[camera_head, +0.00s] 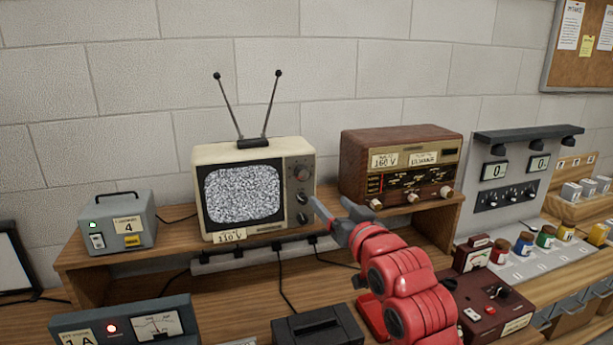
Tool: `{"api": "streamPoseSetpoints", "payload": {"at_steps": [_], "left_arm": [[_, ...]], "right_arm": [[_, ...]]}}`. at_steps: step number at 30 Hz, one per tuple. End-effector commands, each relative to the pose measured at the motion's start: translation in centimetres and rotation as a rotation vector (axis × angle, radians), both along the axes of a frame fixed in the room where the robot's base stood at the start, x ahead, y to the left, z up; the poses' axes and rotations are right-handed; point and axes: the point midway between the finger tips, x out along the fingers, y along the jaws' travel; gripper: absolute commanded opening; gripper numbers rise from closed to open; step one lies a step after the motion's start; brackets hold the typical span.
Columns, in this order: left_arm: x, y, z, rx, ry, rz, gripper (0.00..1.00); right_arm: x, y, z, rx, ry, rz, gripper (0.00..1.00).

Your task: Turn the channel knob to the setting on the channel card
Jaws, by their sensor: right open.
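A small cream television (210,165) with two antennas stands on the wooden shelf, its screen full of grey static. The upper knob's exact setting is too small to read. A card marked 4 (128,225) is on the grey box to the left; its small print is unreadable. My red right gripper (336,209) is open and empty, its grey fingertips just right of the television's lower right side. They look apart from the knobs, though depth is hard to judge. My left gripper is not in view.
A wooden radio (362,155) stands right of the television, behind my right arm. The grey box (112,207) stands left. A meter box (180,326), a dark red device (490,312) and small jars (523,243) sit lower. Cables hang below the shelf.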

Motion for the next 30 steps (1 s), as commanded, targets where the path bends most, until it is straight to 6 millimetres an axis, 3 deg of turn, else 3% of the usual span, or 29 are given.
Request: {"api": "streamPoseSetpoints", "payload": {"at_steps": [18, 24, 30], "left_arm": [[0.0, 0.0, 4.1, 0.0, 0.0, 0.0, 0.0], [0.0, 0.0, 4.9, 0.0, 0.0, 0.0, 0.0], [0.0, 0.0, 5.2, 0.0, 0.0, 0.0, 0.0]], "right_arm": [[10.7, 4.0, 0.4, 0.0, 0.001, 0.0, 0.75], [13.0, 4.8, 0.1, 0.001, 0.001, 0.0, 0.75], [14.1, 5.2, 0.1, 0.001, -0.002, -0.001, 0.75]]}}
